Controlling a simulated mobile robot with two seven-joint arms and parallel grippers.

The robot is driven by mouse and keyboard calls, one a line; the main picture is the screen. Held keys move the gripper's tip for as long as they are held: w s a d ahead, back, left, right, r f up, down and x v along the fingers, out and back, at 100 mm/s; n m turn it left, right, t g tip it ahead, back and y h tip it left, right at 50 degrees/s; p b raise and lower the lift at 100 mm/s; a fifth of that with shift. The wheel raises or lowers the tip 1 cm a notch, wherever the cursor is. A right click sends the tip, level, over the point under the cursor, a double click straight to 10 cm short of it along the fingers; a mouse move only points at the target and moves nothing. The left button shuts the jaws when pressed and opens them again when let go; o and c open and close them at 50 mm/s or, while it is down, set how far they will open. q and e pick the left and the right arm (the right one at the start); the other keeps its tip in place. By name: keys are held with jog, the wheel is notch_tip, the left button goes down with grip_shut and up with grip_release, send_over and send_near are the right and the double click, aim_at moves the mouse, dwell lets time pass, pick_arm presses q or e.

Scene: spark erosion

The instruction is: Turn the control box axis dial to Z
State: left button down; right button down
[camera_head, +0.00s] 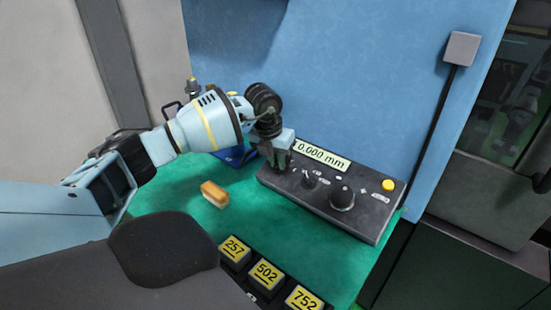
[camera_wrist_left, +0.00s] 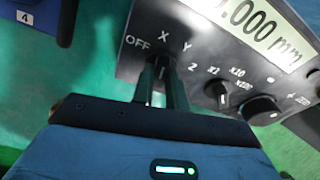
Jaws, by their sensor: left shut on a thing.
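The dark control box (camera_head: 330,205) lies on the green surface, its display (camera_head: 322,155) reading 0.000 mm. My left gripper (camera_head: 278,160) is over the box's left end. In the left wrist view its fingers (camera_wrist_left: 161,88) are shut on the axis dial (camera_wrist_left: 160,65), which they largely hide. The marks OFF, X, Y and Z run around this dial, from its left over to its right. Which mark the dial points to I cannot tell. My right gripper is in neither view.
The multiplier dial (camera_head: 309,179), a large round knob (camera_head: 342,196) and a yellow button (camera_head: 388,185) stand on the box to the right. A wood-coloured block (camera_head: 214,194) lies left of it. Boxes labelled 257 (camera_head: 235,250), 502 (camera_head: 267,273) and 752 (camera_head: 303,298) are in front.

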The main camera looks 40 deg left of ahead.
pick_arm(q)
jog(key=m, duration=0.4)
jog(key=shift+y, duration=0.3)
jog(key=m, duration=0.4)
jog(key=shift+d+y+p, duration=0.1)
jog(key=shift+y+p, duration=0.2)
jog(key=shift+p, duration=0.05)
jog(key=m, duration=0.4)
jog(key=shift+t+y, duration=0.3)
jog(key=shift+m, duration=1.7)
jog(key=c, duration=1.4)
grip_release()
jog(key=v, duration=0.7)
jog(key=shift+s+d+r, duration=0.2)
jog(key=shift+s+r, duration=0.1)
jog(key=shift+r, duration=0.05)
